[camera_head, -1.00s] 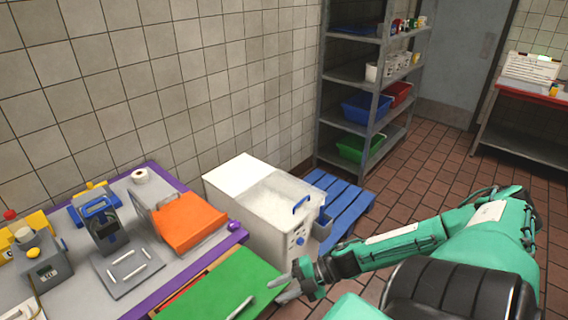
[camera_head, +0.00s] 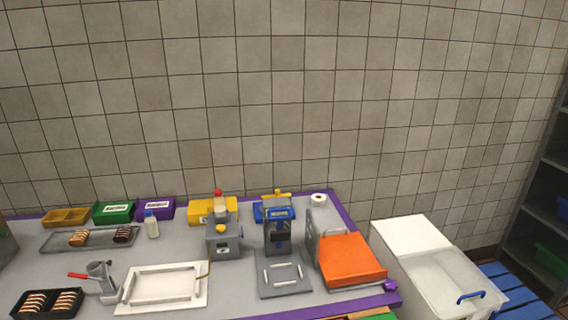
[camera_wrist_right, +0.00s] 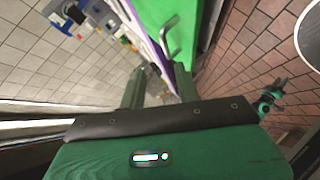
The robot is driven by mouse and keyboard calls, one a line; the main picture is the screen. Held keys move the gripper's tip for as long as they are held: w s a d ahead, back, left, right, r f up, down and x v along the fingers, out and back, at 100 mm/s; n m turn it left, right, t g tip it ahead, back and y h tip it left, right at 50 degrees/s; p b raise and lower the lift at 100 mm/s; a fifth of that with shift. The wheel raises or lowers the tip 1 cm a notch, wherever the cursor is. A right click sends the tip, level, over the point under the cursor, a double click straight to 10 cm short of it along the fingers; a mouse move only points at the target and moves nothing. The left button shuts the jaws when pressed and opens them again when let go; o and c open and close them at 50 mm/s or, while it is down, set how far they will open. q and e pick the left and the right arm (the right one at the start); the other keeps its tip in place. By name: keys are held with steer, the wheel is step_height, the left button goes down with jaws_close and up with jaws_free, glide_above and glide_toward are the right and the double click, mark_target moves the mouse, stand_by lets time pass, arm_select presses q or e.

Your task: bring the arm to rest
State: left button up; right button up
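Neither of my arms shows in the head view now. In the right wrist view my right gripper (camera_wrist_right: 160,88) has its two fingers apart with nothing between them. Beyond the fingertips is a green board (camera_wrist_right: 184,22) with a grey metal handle (camera_wrist_right: 172,42) on it. The fingers look apart from the handle, though the depth is hard to judge. A small teal and dark part of mine (camera_wrist_right: 268,100) shows at the right of the wrist view. It may be my left arm, and its fingers are too small to read.
The table (camera_head: 180,244) carries bins, a slicer-like machine (camera_head: 224,240), a dark scale (camera_head: 280,236), a white frame (camera_head: 160,288) and an orange block (camera_head: 352,262). A white container (camera_head: 412,236) and blue pallet (camera_head: 515,288) stand right of it. Brick floor (camera_wrist_right: 252,40) is open beside the board.

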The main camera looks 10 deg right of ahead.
steer(key=w+a+f+m+t+h, duration=0.1)
steer(key=a+m+t+h, duration=0.1)
steer(key=a+m+h, duration=0.25)
steer(key=s+a+r+m+g+h, duration=0.2)
steer(key=s+a+m+g+h, duration=0.45)
steer(key=s+m, duration=0.75)
step_height(320, 180, down, 33)
steer(key=a+m+g+y+b, duration=0.1)
steer(key=a+m+g+b, duration=0.1)
steer(key=s+d+f, duration=0.1)
steer(key=s+f, duration=0.8)
steer(key=f, duration=0.1)
steer(key=s+d+f+g, duration=0.1)
steer(key=s+d+f, duration=0.1)
steer(key=s+f, duration=0.7)
steer(key=shift+d+f+n+b, duration=0.25)
steer(key=shift+f+n+b, duration=0.15)
steer(key=shift+f, duration=0.3)
steer(key=shift+s+a, duration=0.1)
steer(key=shift+s, duration=0.05)
